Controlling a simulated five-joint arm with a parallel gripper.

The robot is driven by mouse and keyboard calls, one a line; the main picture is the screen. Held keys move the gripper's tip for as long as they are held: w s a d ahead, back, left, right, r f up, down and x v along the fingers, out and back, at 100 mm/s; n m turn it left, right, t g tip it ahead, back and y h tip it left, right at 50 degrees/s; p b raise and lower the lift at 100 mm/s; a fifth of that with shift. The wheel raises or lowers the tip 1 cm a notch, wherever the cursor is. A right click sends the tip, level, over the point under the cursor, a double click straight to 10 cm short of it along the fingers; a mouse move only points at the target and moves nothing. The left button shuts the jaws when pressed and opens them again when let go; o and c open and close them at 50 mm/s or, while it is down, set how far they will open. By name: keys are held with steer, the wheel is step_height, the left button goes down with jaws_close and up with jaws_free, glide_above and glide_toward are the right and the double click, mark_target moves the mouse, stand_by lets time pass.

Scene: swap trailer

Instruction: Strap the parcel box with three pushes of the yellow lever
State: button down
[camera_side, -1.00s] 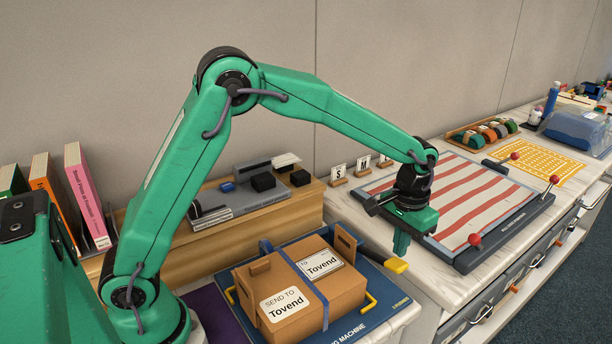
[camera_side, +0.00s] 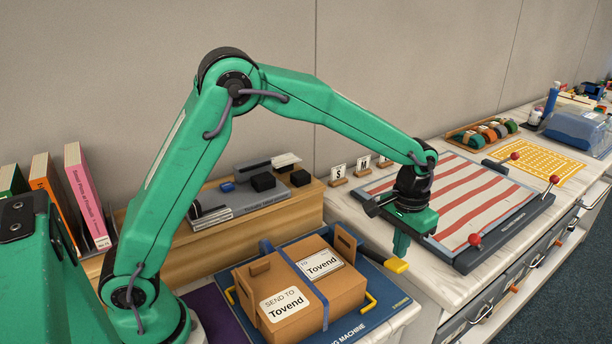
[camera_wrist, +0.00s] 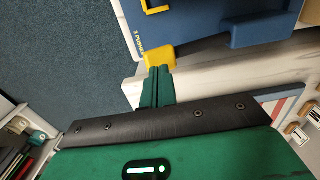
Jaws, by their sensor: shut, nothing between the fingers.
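The parcel box (camera_side: 343,292) is brown cardboard and sits on the blue strapping machine (camera_side: 396,308) in the side view. It bears two white "Tovend" labels, and a blue strap runs over its top between them. The yellow lever (camera_side: 397,265) sticks out at the machine's far right corner. My gripper (camera_side: 401,252) is shut and empty, pointing down, with its fingertips at the lever's end. In the wrist view the shut fingers (camera_wrist: 158,75) reach the yellow lever tip (camera_wrist: 160,55) and seem to touch it; firm contact is hard to tell.
A board with red and white stripes (camera_side: 470,200) and red-knobbed handles lies to the right of my gripper. Small letter cards (camera_side: 338,172) stand behind it. A wooden shelf (camera_side: 270,218) with dark blocks is behind the box. Books stand at the left.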

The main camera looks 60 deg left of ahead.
mark_target(397, 262)
steer(key=shift+f, duration=0.6)
steer(key=shift+f, duration=2.05)
steer(key=shift+r, duration=4.3)
steer(key=shift+r, duration=0.1)
